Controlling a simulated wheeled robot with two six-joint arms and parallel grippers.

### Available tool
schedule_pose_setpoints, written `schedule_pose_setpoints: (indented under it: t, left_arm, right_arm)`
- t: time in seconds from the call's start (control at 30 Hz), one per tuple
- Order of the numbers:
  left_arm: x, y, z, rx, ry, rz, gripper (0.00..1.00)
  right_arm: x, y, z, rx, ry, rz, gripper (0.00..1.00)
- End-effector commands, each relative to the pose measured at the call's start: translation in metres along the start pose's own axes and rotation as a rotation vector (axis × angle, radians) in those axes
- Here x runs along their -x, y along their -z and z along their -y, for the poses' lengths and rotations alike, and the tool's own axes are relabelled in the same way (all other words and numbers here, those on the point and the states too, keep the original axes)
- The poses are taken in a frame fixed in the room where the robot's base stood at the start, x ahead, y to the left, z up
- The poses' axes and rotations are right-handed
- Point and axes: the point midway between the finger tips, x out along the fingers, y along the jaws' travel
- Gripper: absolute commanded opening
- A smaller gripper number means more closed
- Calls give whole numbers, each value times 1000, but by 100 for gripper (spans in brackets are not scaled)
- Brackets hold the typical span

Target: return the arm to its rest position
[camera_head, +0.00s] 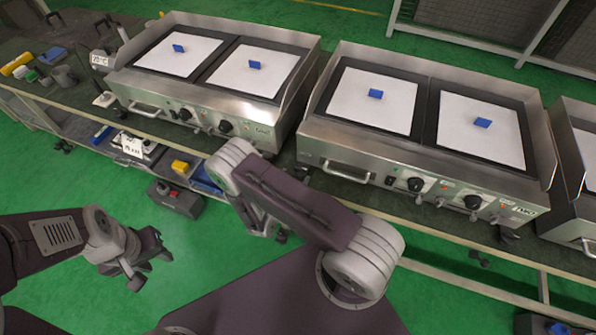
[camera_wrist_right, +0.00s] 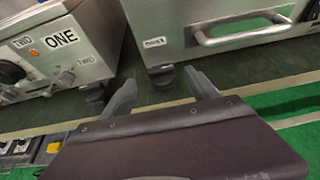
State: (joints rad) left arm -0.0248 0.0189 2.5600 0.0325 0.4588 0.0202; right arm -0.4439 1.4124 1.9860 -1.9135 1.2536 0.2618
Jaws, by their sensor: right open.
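My left gripper (camera_head: 148,264) hangs over the green floor at the lower left of the head view, its two dark fingers apart with nothing between them. My right arm (camera_head: 300,205) reaches across the middle of the head view toward the bench's front edge. My right gripper (camera_wrist_right: 162,88) shows in the right wrist view with its two fingers spread and empty. It is close to the bench edge, in front of the gap between two steel appliances. In the head view its fingers are largely hidden by the arm and cannot be made out clearly.
Two steel griddles (camera_head: 280,82) (camera_head: 320,132) stand on the bench, with white sheets and small blue blocks (camera_head: 375,94) on top. Knobs and a handle (camera_head: 347,172) stick out in front. Tools lie at the left. Green floor (camera_head: 455,290) is open in front.

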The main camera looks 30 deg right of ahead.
Motion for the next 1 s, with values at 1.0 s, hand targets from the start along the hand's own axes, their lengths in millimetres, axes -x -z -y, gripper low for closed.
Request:
schedule_pose_setpoints:
  t: [1.0]
  left_arm:
    - [18, 2, 0, 0, 0, 0, 36]
  right_arm:
    - [25, -110, -15, -277, 73, 51, 69]
